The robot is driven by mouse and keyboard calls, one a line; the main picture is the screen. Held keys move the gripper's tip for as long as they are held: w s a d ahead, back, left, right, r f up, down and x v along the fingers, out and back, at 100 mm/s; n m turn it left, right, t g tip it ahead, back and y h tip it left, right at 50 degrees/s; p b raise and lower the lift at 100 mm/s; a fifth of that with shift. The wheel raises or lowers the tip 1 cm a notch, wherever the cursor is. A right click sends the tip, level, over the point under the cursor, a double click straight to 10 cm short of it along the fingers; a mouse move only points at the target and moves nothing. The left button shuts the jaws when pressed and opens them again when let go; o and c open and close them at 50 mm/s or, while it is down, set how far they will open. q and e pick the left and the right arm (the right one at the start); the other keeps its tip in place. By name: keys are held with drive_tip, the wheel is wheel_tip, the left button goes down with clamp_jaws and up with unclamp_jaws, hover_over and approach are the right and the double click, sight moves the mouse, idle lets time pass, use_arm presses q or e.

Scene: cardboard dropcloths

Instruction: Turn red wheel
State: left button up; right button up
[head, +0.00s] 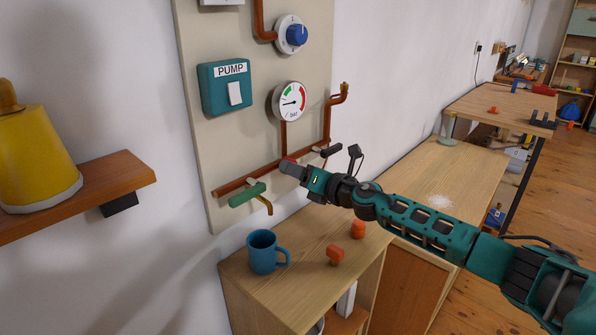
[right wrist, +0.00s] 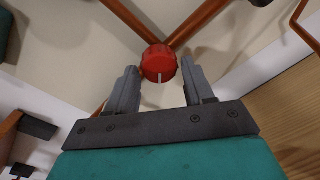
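The red wheel (right wrist: 159,63) is a ribbed red knob with a white mark, set where copper pipes meet on the panel. In the head view only a bit of red shows at the pipe, beside the fingertips, and the gripper hides the rest. My right gripper (head: 290,167) reaches to the panel there. In the right wrist view my right gripper (right wrist: 160,82) is open, with one finger on each side of the wheel and a visible gap to each finger. I cannot tell whether the fingertips reach past the wheel's front. My left gripper is not in view.
A green-handled tap (head: 247,195) sits left of the wheel, and a black handle (head: 326,151) to its right. A pump switch (head: 226,86), gauge (head: 291,102) and blue knob (head: 297,35) are above. Below, a cabinet top (head: 302,291) holds a blue mug (head: 263,252) and orange pieces (head: 335,255).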

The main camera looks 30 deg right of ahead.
drive_tip(key=shift+o, duration=1.2)
use_arm(q)
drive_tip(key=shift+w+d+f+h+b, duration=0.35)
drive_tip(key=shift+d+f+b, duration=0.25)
drive_tip(key=shift+b, duration=0.8)
use_arm(e)
drive_tip(key=v, duration=1.2)
drive_tip(key=shift+s, duration=0.4)
drive_tip(key=shift+d, duration=0.1)
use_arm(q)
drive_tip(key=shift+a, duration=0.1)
